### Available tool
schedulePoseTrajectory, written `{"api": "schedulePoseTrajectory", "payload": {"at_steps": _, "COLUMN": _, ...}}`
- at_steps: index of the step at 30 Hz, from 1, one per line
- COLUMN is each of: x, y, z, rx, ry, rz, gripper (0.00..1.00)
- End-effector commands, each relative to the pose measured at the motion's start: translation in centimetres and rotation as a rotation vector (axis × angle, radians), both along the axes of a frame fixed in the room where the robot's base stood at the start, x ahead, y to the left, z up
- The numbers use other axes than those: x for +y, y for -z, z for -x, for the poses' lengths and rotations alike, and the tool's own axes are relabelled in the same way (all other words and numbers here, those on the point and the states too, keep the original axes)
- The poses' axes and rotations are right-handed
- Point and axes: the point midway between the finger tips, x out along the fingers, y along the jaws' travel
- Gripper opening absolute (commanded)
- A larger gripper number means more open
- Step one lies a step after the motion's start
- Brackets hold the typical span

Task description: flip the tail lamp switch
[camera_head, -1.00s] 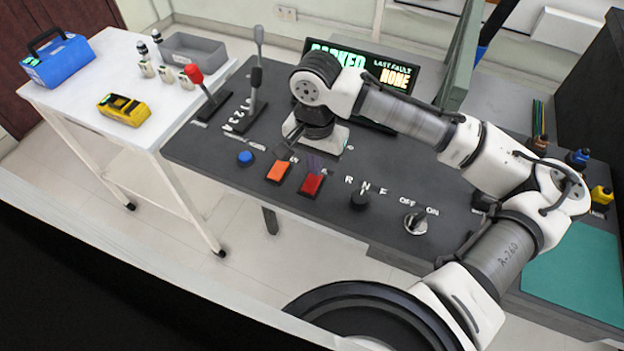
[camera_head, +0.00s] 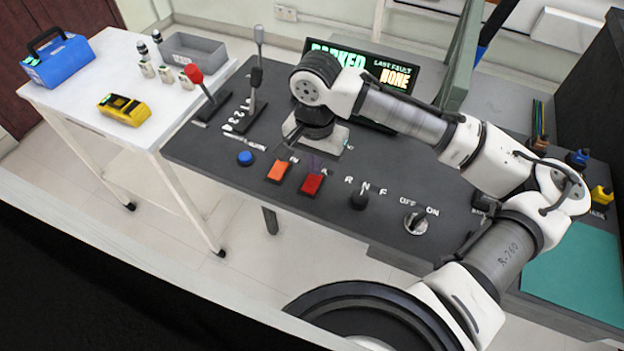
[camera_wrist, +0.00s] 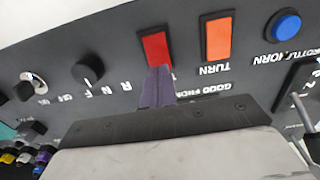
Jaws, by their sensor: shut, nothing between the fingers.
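A red rocker switch (camera_head: 312,184) sits on the dark console, right of the orange one. In the wrist view the red switch (camera_wrist: 156,48) shows at the top middle. Its label is mostly hidden behind my gripper, so I cannot read whether it is the tail lamp switch. My gripper (camera_wrist: 160,70) is shut and empty. Its purple fingertips overlap the lower end of the red switch in the wrist view; I cannot tell whether they touch it. In the head view my gripper (camera_head: 316,163) is just behind the red switch, partly hidden by my wrist.
The orange TURN switch (camera_head: 279,171) and blue horn button (camera_head: 245,158) are close on the left. A black R-N-F knob (camera_head: 359,197) and an OFF/ON key switch (camera_head: 416,222) are on the right. Tall levers (camera_head: 257,90) stand at the left. A display (camera_head: 385,75) stands behind.

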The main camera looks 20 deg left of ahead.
Motion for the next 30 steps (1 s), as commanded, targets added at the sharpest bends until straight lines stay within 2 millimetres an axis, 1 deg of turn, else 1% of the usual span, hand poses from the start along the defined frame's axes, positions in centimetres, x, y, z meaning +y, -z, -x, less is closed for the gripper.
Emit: {"api": "schedulePoseTrajectory", "payload": {"at_steps": 30, "x": 0.0, "y": 1.4, "z": 0.0, "rx": 0.001, "ry": 0.000, "rz": 0.000, "gripper": 0.00}}
